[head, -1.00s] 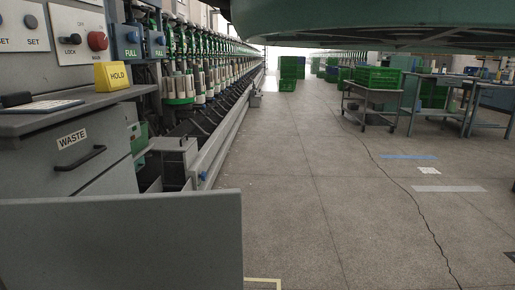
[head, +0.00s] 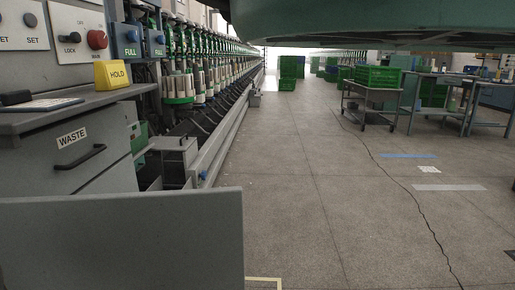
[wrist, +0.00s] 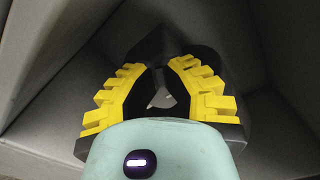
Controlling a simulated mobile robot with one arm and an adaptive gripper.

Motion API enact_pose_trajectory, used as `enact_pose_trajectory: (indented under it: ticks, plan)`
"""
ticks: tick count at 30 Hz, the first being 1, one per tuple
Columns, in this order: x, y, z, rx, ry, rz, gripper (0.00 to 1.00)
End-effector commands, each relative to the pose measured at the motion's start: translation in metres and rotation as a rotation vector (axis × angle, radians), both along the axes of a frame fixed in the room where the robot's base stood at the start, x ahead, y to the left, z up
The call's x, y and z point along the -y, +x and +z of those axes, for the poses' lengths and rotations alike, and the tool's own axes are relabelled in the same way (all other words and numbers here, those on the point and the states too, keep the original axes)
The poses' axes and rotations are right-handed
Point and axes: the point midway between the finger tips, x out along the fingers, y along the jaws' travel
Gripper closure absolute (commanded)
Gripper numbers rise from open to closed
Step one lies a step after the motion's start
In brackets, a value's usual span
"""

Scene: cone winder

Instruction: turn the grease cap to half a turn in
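My gripper (wrist: 161,75) shows in the wrist view, with yellow stepped fingers and dark inner parts. It reaches into a grey, steep-sided recess, and its fingertips are near a dark grey block-like form (wrist: 192,52). A small pale grey shape (wrist: 161,98) shows between the fingers; I cannot tell whether it is part of the grease cap. I cannot make out the grease cap or its turn position for sure. Whether the fingers touch anything is hidden in shadow. The gripper is not visible in the head view.
The winder (head: 180,85) runs along the left, with a yellow HOLD block (head: 111,75), a WASTE drawer (head: 95,165) and a blue knob (head: 204,175) on its low rail. A grey panel (head: 120,240) stands in front. The floor (head: 320,190) is open; a crate cart (head: 370,95) stands right.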

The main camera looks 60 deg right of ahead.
Motion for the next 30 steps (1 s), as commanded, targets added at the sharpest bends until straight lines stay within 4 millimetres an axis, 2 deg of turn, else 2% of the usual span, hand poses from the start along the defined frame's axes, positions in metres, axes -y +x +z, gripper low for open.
enact_pose_trajectory:
  ticks: [8, 30]
  plan:
    - [0.0095, 0.0082, 0.0089, 0.011, 0.003, -0.021, 1.0]
    - [0.0106, 0.0088, 0.0123, 0.011, 0.001, -0.022, 1.0]
